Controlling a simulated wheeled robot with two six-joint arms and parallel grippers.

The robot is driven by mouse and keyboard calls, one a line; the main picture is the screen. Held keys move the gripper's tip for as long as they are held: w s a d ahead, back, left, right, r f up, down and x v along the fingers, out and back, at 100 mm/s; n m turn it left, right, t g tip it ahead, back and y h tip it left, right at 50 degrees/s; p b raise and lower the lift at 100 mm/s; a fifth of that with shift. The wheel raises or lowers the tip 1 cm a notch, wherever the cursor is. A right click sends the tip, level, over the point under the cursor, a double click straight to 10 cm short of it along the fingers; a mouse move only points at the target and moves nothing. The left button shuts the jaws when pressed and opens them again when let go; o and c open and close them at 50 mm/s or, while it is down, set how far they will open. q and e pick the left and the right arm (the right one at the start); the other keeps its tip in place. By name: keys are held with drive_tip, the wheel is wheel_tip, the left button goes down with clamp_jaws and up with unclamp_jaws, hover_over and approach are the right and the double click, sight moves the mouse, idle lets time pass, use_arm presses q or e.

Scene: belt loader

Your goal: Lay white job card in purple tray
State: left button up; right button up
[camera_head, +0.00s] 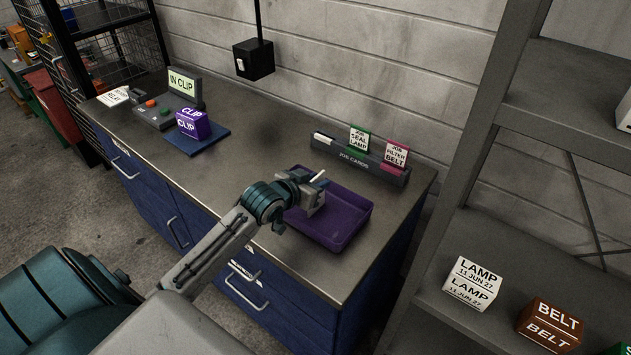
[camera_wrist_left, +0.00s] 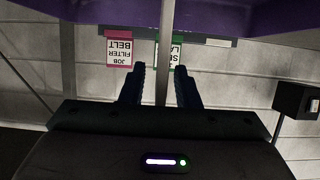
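The purple tray (camera_head: 343,222) lies on the counter near its right front; its purple underside or edge also shows at the top of the left wrist view (camera_wrist_left: 240,18). My left gripper (camera_head: 314,190) is over the tray's left part. A pale thin piece, seemingly the white job card (camera_head: 321,177), shows at the fingers. In the left wrist view the card (camera_wrist_left: 165,40) is nearly edge-on between my left fingers (camera_wrist_left: 161,75), with a gap visible beside it, so the fingers look open around it. Its lower end is hard to see. My right gripper is not in view.
Behind the tray stands a grey job-card rack (camera_head: 360,160) with a green-topped card (camera_head: 358,140) and a pink-topped card (camera_head: 396,153). A purple clip box (camera_head: 193,124) sits on a blue mat (camera_head: 208,140). A grey shelf (camera_head: 500,262) with boxes stands at right.

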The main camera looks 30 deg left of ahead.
use_arm(q)
drive_tip(key=shift+s+r, duration=0.1)
drive_tip(key=shift+r, duration=0.05)
drive_tip(key=v, duration=1.1)
drive_tip(key=shift+s+r+b, duration=0.15)
drive_tip(key=shift+s+b, duration=0.2)
